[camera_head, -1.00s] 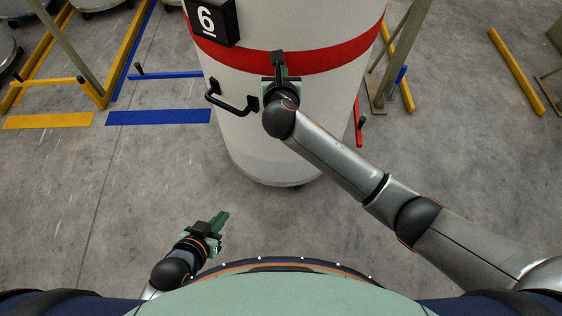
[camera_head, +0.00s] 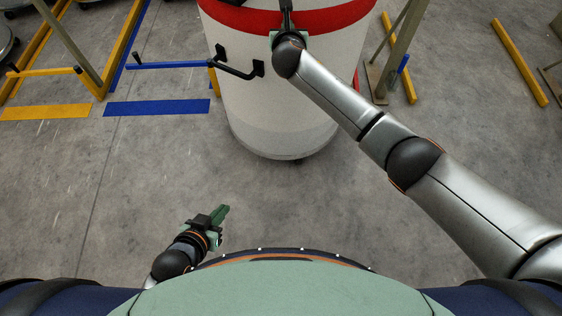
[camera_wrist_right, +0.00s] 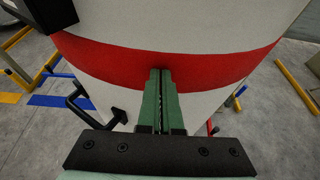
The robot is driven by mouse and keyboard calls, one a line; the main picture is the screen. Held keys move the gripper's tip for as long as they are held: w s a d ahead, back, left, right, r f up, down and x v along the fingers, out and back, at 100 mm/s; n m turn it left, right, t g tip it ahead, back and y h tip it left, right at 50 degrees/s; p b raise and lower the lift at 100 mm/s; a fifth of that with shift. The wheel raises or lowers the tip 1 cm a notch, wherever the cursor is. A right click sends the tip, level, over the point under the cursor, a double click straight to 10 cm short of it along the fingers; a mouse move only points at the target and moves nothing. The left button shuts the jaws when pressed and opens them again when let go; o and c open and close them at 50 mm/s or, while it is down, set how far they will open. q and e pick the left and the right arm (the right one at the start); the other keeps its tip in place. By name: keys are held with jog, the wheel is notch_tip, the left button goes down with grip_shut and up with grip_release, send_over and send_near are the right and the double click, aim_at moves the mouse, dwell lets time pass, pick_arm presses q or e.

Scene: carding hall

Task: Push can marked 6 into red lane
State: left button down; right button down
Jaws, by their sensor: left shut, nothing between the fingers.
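The large white can (camera_head: 280,105) with a red band (camera_head: 335,17) stands upright on the floor ahead. Its number plate is out of the head view; a black block (camera_wrist_right: 45,8) shows at upper left in the right wrist view, its number unseen. A black handle (camera_head: 237,68) sits on its near side. My right gripper (camera_wrist_right: 161,72) is shut, its fingertips at the red band, seemingly touching it. My left gripper (camera_head: 226,210) is shut and empty, low and apart from the can. A sliver of red (camera_head: 356,80) shows behind the can's right side; the red lane is mostly hidden.
A blue floor strip (camera_head: 157,108) and a yellow floor strip (camera_head: 45,112) lie at left, with blue and yellow rails behind. The floor between me and the can is clear.

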pick_arm(q)
jog(key=shift+f, duration=0.6)
pick_arm(e)
jog(key=shift+w+d, duration=0.2)
jog(key=shift+w, duration=0.85)
